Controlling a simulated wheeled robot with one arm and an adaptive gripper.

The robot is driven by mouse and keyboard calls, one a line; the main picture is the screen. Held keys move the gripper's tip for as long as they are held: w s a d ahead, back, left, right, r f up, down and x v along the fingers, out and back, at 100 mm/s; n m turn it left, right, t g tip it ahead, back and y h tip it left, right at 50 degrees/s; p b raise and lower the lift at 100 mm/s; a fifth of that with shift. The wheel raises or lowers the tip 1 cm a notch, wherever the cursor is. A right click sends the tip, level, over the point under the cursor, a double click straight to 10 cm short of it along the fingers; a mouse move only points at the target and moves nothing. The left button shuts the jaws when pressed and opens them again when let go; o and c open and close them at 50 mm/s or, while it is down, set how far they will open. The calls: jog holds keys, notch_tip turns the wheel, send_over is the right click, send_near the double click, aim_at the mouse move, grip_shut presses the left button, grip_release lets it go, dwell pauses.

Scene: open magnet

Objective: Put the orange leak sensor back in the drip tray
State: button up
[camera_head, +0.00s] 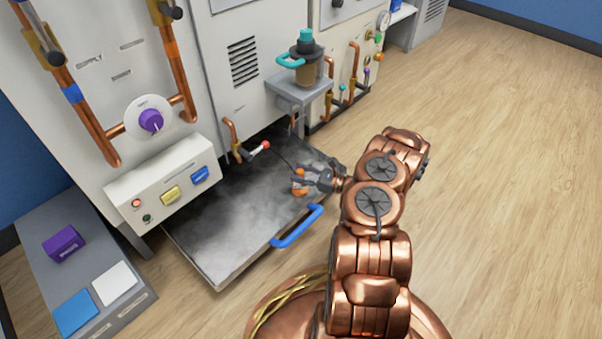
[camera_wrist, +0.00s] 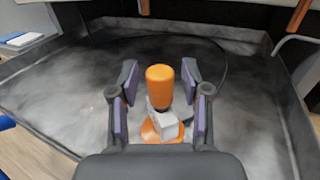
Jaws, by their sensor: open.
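The orange leak sensor (camera_head: 300,184) is in the grey drip tray (camera_head: 205,258), towards its right side. In the wrist view the sensor (camera_wrist: 160,86) has an orange rounded top, a pale grey block and an orange base on the tray floor (camera_wrist: 60,95). It looks upright. My gripper (camera_head: 312,180) is low over the tray. In the wrist view my gripper (camera_wrist: 160,85) is open, with one finger on each side of the sensor and visible gaps between. The lower part of the base is partly hidden by my gripper's body.
The tray has a blue handle (camera_head: 297,227) at its front edge and raised walls. A red-tipped valve lever (camera_head: 258,149) and copper pipe stand above the back of the tray. A thin dark cable (camera_wrist: 224,65) curves across the tray. A grey shelf with a canister (camera_head: 308,68) overhangs behind.

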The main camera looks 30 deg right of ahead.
jog(key=shift+r, duration=0.2)
jog(key=p+v, duration=0.5)
jog(key=v, duration=0.7)
jog(key=w+a+r+n+g+y, duration=0.3)
jog(key=a+r+n, duration=0.1)
jog(key=a+r, duration=0.3)
jog(key=w+a+r+n+g+y, duration=0.2)
jog(key=w+a+r+n+g, duration=0.15)
jog(key=a+r, duration=0.35)
jog(key=s+a+r+n+g+h, duration=0.1)
jog(key=s+a+r+n+g, duration=0.35)
jog(key=a, duration=0.25)
jog(key=s+a+r+n+g+h, duration=0.1)
jog(key=s+a+r+n+g, duration=0.2)
jog(key=a+r, duration=0.3)
jog(key=s+a+r+n+g+h, duration=0.1)
jog(key=s+a+r+n+g, duration=0.25)
jog(key=a, duration=0.55)
jog(key=s+r+n+g+h, duration=0.3)
jog(key=s+n+h, duration=0.5)
jog(key=s, duration=0.8)
jog(key=s+d+r+n+t+h, duration=0.1)
jog(key=s+d+n+t+h, duration=0.1)
jog(key=s+d+t+h, duration=0.1)
jog(key=s+d+h, duration=0.1)
jog(key=s+d, duration=0.1)
jog(key=s, duration=0.1)
jog(key=shift+r+h, duration=0.3)
